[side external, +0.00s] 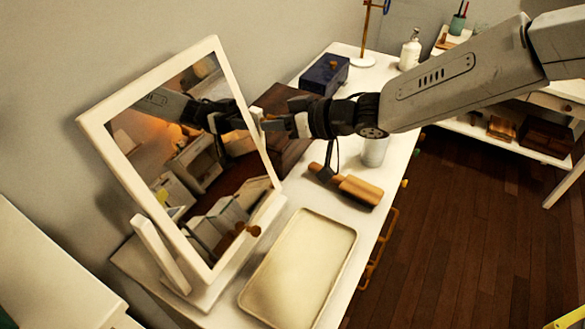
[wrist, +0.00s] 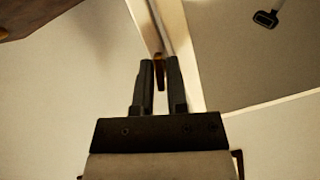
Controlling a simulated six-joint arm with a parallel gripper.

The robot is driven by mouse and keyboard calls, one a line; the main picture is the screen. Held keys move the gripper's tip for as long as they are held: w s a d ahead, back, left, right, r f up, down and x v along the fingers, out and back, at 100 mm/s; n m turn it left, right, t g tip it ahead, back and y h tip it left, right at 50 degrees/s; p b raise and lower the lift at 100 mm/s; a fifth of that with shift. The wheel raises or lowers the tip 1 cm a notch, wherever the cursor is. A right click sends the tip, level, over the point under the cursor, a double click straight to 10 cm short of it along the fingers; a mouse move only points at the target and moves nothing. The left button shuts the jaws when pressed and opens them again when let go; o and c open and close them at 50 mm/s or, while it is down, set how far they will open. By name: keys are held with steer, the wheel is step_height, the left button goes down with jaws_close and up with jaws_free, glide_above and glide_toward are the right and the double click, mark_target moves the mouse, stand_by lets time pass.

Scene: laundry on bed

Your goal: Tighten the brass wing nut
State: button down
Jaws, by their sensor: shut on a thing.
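The brass wing nut (wrist: 160,74) shows as a small brass-brown piece between my fingertips in the wrist view, beside a pale frame edge. My gripper (wrist: 159,64) is shut on it, with a finger on each side. In the side view my gripper (side external: 264,121) is at the right edge of the white-framed mirror (side external: 97,137), and the nut there is hidden or too small to make out. The mirror is tilted. Another brass-brown, knob-like shape (side external: 248,231) shows low on the mirror; I cannot tell whether it is a reflection.
A cream tray (side external: 345,237) lies on the white dresser in front of the mirror. A wooden brush-like object (side external: 352,188), a pale cup (side external: 375,152), a brown box (side external: 284,98) and a dark blue box (side external: 325,76) stand or lie near my arm. A white bottle (side external: 411,50) is further back.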

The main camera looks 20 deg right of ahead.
steer(key=shift+w+m+g+y, duration=0.1)
steer(key=shift+m+g+y, duration=0.3)
steer(key=shift+m+y, duration=0.5)
steer(key=m+y, duration=0.1)
steer(key=m, duration=0.2)
steer(key=m+g+y, duration=0.1)
steer(key=m+y, duration=0.1)
steer(key=m, duration=0.2)
steer(key=shift+d+f, duration=0.1)
steer(key=shift+f, duration=0.1)
steer(key=shift+m+y, duration=0.6)
steer(key=shift+m, duration=0.8)
steer(key=c, duration=0.7)
jaws_free()
steer(key=shift+c, duration=0.2)
steer(key=shift+d, duration=0.1)
